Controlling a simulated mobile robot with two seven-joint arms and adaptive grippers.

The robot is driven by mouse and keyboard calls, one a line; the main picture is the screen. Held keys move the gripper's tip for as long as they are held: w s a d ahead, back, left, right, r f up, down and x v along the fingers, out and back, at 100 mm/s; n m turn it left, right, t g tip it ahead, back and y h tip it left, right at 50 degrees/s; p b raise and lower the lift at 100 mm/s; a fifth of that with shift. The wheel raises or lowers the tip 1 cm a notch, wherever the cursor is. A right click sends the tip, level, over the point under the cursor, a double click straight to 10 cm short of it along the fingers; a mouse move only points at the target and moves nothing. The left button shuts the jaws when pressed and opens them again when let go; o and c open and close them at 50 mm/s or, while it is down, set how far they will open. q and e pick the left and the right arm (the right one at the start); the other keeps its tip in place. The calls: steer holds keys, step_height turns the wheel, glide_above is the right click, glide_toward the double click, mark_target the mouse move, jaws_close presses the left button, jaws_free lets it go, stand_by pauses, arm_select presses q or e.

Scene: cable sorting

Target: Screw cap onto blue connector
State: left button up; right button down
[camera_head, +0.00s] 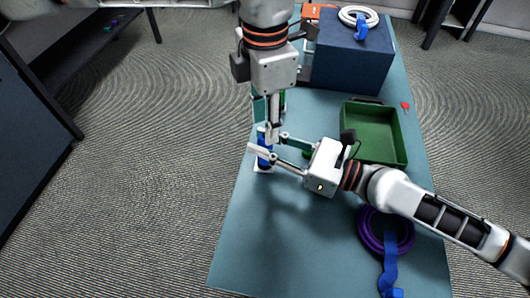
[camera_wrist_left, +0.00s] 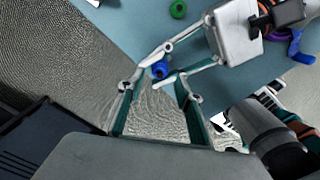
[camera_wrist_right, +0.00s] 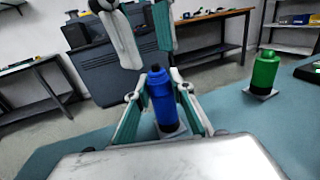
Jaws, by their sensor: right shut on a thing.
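The blue connector (camera_wrist_right: 163,97) stands upright on a small white base in the right wrist view, with a dark piece (camera_wrist_right: 156,68) on top. I cannot tell if that piece is the cap. My right gripper (camera_head: 259,154) is shut on the blue connector from the side, near the table's left edge. The connector (camera_head: 265,140) is partly hidden by fingers in the head view. My left gripper (camera_wrist_right: 150,58) comes down from above. Its fingers look apart, close over the connector's top, with nothing clearly held between them. The connector's top shows in the left wrist view (camera_wrist_left: 160,70).
A green connector (camera_wrist_right: 265,70) stands on its own base to the right. On the table are a green tray (camera_head: 402,140), a dark blue box (camera_head: 350,65) with a white cable coil (camera_head: 350,13) on top, and a purple coil (camera_head: 366,228).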

arm_select(q)
step_height(320, 180, up, 9)
steer(key=shift+r, duration=0.15)
arm_select(e)
steer(key=c, duration=1.7)
jaws_free()
steer(key=shift+v, duration=6.05)
